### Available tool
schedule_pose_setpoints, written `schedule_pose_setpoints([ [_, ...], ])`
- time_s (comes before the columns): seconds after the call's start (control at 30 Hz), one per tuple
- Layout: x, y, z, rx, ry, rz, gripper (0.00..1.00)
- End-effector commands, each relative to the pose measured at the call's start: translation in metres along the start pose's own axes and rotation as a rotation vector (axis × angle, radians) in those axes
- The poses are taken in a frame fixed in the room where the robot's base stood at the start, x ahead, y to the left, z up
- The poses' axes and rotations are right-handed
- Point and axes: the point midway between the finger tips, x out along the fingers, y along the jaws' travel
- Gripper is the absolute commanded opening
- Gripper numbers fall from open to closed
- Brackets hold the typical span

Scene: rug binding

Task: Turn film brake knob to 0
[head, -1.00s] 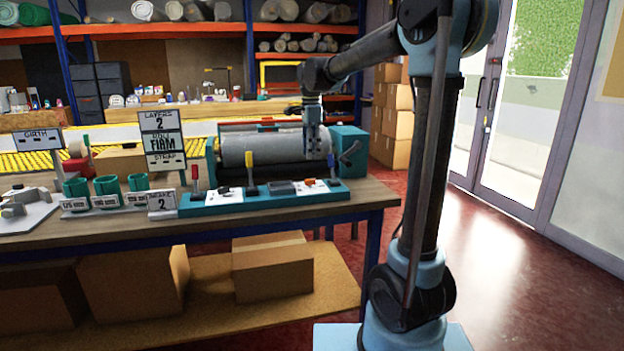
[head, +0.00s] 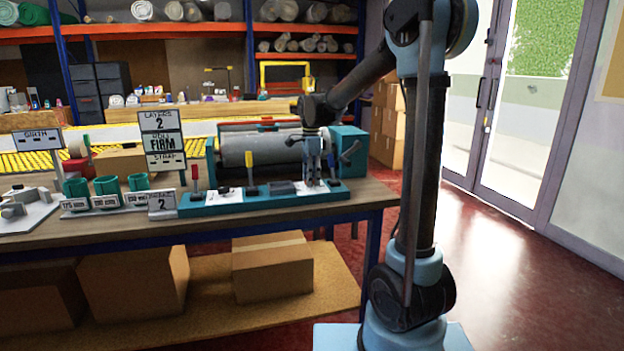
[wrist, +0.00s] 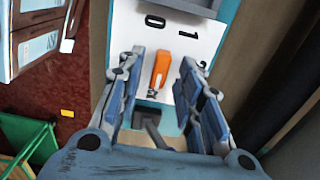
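An orange knob (wrist: 161,70) sits on a white dial plate (wrist: 140,22) in the wrist view. The plate shows a 0 and a 1 beyond the knob; other marks near it are partly hidden. I cannot tell which mark the knob points to. My gripper (wrist: 163,60) is open, with one finger on each side of the knob and visible gaps between. In the head view my gripper (head: 313,180) points down over the right end of the teal control panel (head: 262,201) and hides the knob there.
A grey roller (head: 262,148) lies behind the panel, with a teal housing (head: 348,150) at its right. Upright levers, such as a yellow-topped one (head: 250,172), stand along the panel. A small sign (head: 162,204) reading 2 stands at its left. Green cups (head: 107,186) stand farther left.

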Motion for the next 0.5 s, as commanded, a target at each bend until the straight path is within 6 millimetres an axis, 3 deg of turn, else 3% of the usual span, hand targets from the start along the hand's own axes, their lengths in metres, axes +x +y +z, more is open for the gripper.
schedule_pose_setpoints([
  [0.07, -0.0001, -0.0001, 0.0, 0.0, 0.0, 0.0, 0.33],
  [0.2, -0.0002, -0.0001, 0.0001, 0.0, 0.0, 0.0, 0.02],
  [0.5, -0.0005, -0.0009, 0.0001, -0.006, 0.0, -0.001, 0.0],
])
